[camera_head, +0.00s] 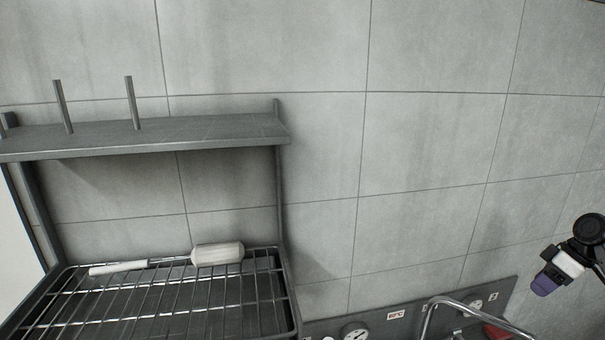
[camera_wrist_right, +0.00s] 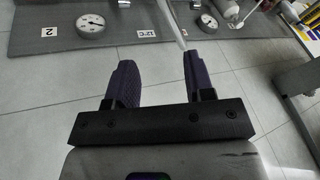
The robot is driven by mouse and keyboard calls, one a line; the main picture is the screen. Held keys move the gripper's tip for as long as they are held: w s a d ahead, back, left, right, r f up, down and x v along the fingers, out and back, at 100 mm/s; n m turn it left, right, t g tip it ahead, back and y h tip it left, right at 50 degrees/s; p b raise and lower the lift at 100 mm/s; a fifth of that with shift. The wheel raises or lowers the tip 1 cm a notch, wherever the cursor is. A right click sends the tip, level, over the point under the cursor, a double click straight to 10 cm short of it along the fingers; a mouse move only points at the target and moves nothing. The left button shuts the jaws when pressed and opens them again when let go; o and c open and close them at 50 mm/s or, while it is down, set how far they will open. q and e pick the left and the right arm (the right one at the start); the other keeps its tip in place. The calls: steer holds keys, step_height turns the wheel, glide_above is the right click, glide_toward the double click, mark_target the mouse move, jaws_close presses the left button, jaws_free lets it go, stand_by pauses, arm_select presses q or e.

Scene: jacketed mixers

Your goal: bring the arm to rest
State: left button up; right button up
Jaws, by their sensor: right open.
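My right arm and gripper (camera_head: 541,287) show at the right edge of the head view, with purple finger pads pointing down and left. The gripper is in the air in front of the tiled wall, apart from the rack and the gauge panel. In the right wrist view the two dark purple fingers (camera_wrist_right: 158,75) stand apart, and nothing is held between them. A pale rod (camera_wrist_right: 174,25) shows beyond the gap, apparently behind the fingers. My left gripper is in neither view.
A grey rack with an upper shelf (camera_head: 220,132) and a wire shelf (camera_head: 160,310) stands at left. A white brush-like tool (camera_head: 217,254) lies on the wires. A grey panel (camera_head: 375,325) with gauges and a bent metal pipe (camera_head: 432,312) are at lower right.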

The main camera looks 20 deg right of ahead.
steer(key=w+a+r+m+t+h, duration=0.2)
steer(key=w+a+r+h, duration=0.2)
steer(key=r+h, duration=0.15)
steer(key=w+a+r+m+t+h, duration=0.2)
steer(key=w+a+r+h, duration=0.15)
steer(key=r, duration=0.35)
steer(key=w+a+f+n+t, duration=0.1)
steer(key=a+f+n+t, duration=0.15)
steer(key=a, duration=0.85)
steer(key=w+a+f+n+t, duration=0.15)
steer(key=a+f, duration=0.25)
steer(key=a, duration=0.6)
steer(key=s+a+f+y, duration=0.3)
steer(key=s+a+f, duration=0.9)
steer(key=a+f, duration=0.2)
steer(key=s+a+f+m+g+y, duration=0.1)
steer(key=s+a+f+g, duration=0.25)
steer(key=s+f, duration=0.75)
steer(key=s+a+f+g+y, duration=0.1)
steer(key=s+a+f+g, duration=0.25)
steer(key=s+f, duration=0.85)
step_height(320, 180, up, 16)
steer(key=s+p, duration=0.1)
steer(key=p, duration=1.3)
